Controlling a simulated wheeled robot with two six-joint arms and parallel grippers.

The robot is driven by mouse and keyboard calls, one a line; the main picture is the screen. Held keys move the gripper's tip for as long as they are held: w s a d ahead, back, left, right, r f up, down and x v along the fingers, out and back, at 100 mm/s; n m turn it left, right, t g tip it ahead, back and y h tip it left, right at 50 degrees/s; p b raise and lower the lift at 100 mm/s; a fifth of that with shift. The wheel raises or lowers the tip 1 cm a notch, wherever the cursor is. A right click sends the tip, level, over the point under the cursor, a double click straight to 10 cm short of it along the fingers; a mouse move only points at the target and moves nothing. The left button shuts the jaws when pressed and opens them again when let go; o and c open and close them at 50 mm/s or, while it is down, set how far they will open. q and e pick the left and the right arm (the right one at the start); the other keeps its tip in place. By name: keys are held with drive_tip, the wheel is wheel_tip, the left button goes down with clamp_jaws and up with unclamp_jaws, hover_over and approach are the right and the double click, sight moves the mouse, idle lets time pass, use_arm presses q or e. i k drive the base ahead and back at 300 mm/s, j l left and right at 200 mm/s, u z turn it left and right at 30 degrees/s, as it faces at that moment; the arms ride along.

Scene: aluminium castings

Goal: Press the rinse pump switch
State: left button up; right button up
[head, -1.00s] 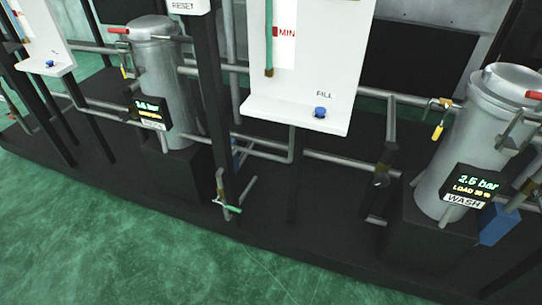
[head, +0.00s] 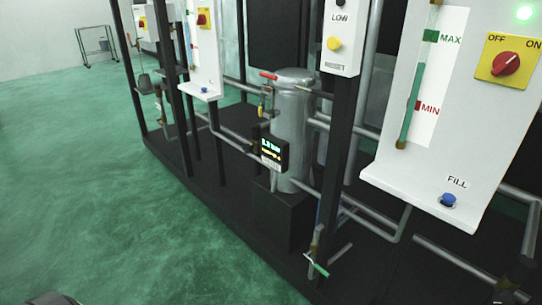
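No label reading rinse pump is legible. A red rotary knob (head: 507,64) on a yellow plate marked OFF and ON sits at the upper right, on a white panel (head: 385,170). A green light (head: 524,12) glows above it. A smaller similar red knob (head: 202,19) is on a white panel further left, and another (head: 142,22) is further back; their markings are too small to read. Neither of my grippers can be made out.
A grey tank (head: 290,125) with a small display (head: 272,150) stands on the black skid between the panels. A white box marked LOW with a yellow button (head: 334,43) is on a dark post. A blue FILL button (head: 448,200) is on the right panel's ledge. Green floor at left is clear.

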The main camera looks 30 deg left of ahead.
sight(201, 19)
drive_tip(key=u, duration=1.45)
